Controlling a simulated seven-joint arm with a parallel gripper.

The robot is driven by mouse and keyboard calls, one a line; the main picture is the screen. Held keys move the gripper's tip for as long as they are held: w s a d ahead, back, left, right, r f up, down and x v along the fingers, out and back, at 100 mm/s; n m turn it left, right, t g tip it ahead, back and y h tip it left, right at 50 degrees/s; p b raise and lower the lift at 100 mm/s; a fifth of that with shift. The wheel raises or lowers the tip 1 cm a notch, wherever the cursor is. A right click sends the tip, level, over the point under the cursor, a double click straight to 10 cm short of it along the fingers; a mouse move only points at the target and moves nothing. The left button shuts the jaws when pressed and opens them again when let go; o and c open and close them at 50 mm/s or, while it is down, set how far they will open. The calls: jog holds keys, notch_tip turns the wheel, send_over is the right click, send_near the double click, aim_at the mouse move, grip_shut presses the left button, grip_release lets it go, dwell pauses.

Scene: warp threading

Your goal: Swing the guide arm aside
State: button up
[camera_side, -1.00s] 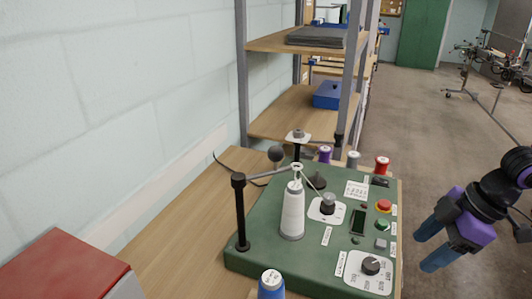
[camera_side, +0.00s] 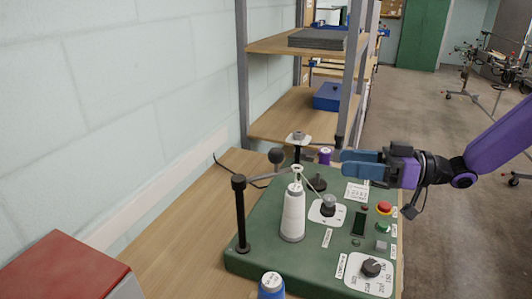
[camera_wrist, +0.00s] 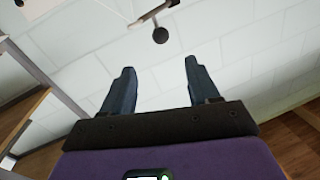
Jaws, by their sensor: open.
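The guide arm (camera_side: 264,174) is a thin bar running from the top of a black post (camera_side: 240,215) to a small ring above the white thread cone (camera_side: 292,212). A dark ball knob (camera_side: 276,156) stands up from the bar. My gripper (camera_side: 345,163) has blue fingers pointing left, level with the knob and some way to its right. In the wrist view the open fingers (camera_wrist: 160,66) are empty, with the knob (camera_wrist: 160,35) ahead, centred between them and beyond the tips.
The green machine base (camera_side: 262,255) carries a tension knob, buttons and a dial (camera_side: 371,267). A black post with a white disc (camera_side: 298,138) and a purple spool (camera_side: 325,156) stand behind. A blue spool (camera_side: 271,286) and red box (camera_side: 65,268) are in front.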

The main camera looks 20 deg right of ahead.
jog(key=x, duration=1.7)
jog(key=shift+a+r, duration=0.15)
jog(key=shift+a, duration=0.05)
jog(key=shift+w, duration=0.1)
grip_shut()
